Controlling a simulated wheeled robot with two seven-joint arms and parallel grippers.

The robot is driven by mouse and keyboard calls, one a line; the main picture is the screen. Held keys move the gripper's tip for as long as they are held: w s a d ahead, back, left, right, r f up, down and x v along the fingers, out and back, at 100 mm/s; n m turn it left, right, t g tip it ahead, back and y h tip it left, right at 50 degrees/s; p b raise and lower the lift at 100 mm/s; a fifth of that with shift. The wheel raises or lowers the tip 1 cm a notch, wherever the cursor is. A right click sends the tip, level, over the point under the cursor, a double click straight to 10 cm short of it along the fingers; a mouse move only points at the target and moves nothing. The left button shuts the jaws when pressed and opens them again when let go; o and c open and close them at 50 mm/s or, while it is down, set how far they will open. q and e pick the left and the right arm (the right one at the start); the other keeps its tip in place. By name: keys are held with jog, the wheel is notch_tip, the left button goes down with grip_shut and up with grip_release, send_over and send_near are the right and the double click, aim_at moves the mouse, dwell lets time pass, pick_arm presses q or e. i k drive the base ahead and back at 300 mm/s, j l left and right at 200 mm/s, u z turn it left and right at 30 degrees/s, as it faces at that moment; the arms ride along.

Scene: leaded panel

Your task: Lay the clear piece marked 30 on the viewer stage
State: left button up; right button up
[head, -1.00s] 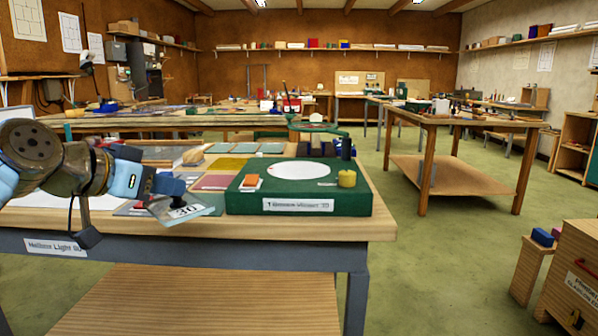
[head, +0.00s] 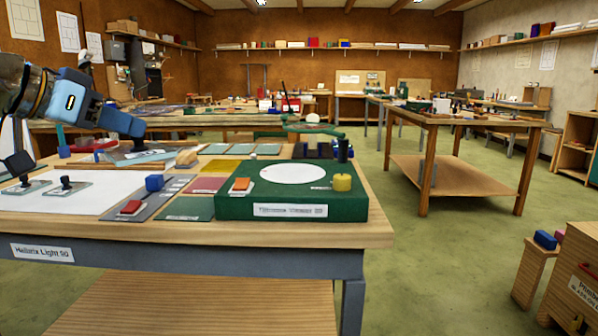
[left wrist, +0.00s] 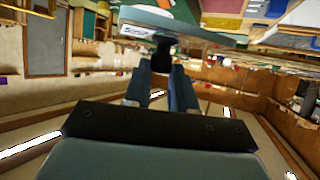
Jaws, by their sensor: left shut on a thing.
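My left gripper (head: 138,137) reaches in from the left over the back left of the bench. It is shut on the black knob of the clear piece (head: 128,154), a thin grey plate with a pale label whose mark is too small to read now. In the left wrist view, my fingers (left wrist: 162,72) hold the knob under the plate (left wrist: 190,29). The plate seems to hang above the bench, to the left of the viewer. The viewer stage (head: 293,173) is a white disc on a green box (head: 235,208); it is bare. My right gripper is not in view.
Two knobbed plates (head: 66,186) lie on the white sheet (head: 105,190). Dark upright blocks stand behind the box.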

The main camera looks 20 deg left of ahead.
aim_at(293, 172)
jog(key=i+l, duration=0.2)
jog(key=i, duration=0.25)
jog(key=i+l, duration=0.15)
jog(key=i, duration=0.25)
